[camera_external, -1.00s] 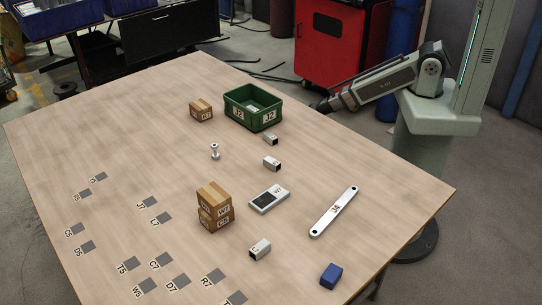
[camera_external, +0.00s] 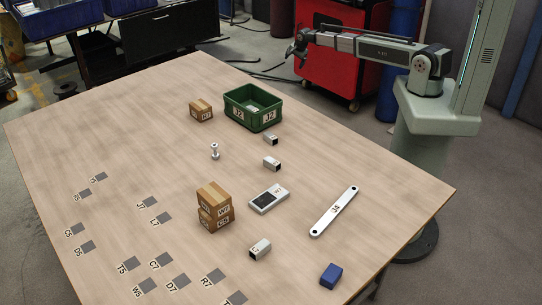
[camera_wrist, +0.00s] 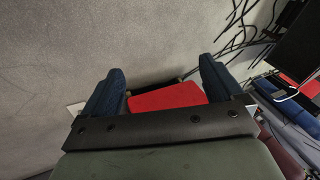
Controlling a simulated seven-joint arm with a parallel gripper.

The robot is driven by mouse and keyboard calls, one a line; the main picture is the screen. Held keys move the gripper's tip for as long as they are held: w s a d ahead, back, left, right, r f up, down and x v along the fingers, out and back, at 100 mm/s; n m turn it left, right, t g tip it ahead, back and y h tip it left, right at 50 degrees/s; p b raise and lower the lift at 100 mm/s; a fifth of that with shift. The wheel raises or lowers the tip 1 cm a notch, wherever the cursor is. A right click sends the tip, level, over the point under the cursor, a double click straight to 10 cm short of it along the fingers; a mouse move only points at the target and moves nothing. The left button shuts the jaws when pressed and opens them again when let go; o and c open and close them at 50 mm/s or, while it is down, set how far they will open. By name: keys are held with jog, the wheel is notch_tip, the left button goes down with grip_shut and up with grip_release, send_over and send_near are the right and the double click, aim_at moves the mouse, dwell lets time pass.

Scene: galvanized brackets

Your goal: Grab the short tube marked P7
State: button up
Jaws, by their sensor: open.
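Three short pale metal tubes lie on the table: one by the green bin (camera_external: 270,139), one a little nearer (camera_external: 272,164), and one near the front (camera_external: 260,250). Their markings are too small to read, so I cannot tell which is P7. My gripper (camera_external: 297,50) is raised beyond the table's far right edge, well away from all three tubes. In the wrist view my gripper (camera_wrist: 160,68) has its two dark blue fingers apart, with nothing held. No tube shows in that view.
A green bin (camera_external: 228,110) and a small box (camera_external: 201,111) stand at the back. Two stacked boxes (camera_external: 215,220), a grey device (camera_external: 268,200), a long flat bar (camera_external: 334,211), a bolt-like part (camera_external: 214,151) and a blue block (camera_external: 331,276) surround the tubes.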

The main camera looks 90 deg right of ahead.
jog(key=d+r+m+h, duration=0.35)
jog(key=d+r, duration=0.85)
jog(key=r, duration=0.4)
jog(key=w+a+n+y, duration=0.2)
jog(key=w+a+n, duration=0.45)
jog(key=a, duration=0.75)
jog(key=w+a+n+t+y, duration=0.15)
jog(key=w+a+n, duration=0.25)
jog(key=w+a, duration=0.8)
jog(key=w+a+n+y, duration=0.2)
jog(key=w+a+n, duration=0.3)
jog(key=a, duration=1.2)
jog(key=a+n+y, duration=0.1)
jog(key=a+n, duration=0.4)
jog(key=a, duration=1.2)
jog(key=n+g+y, duration=0.2)
jog(key=n+g, duration=0.2)
jog(key=n, duration=1.3)
send_over(272, 161)
notch_tip(272, 161, down, 9)
jog(key=shift+w+d+r, duration=0.15)
jog(key=shift+r, duration=0.05)
jog(key=shift+f, duration=2.55)
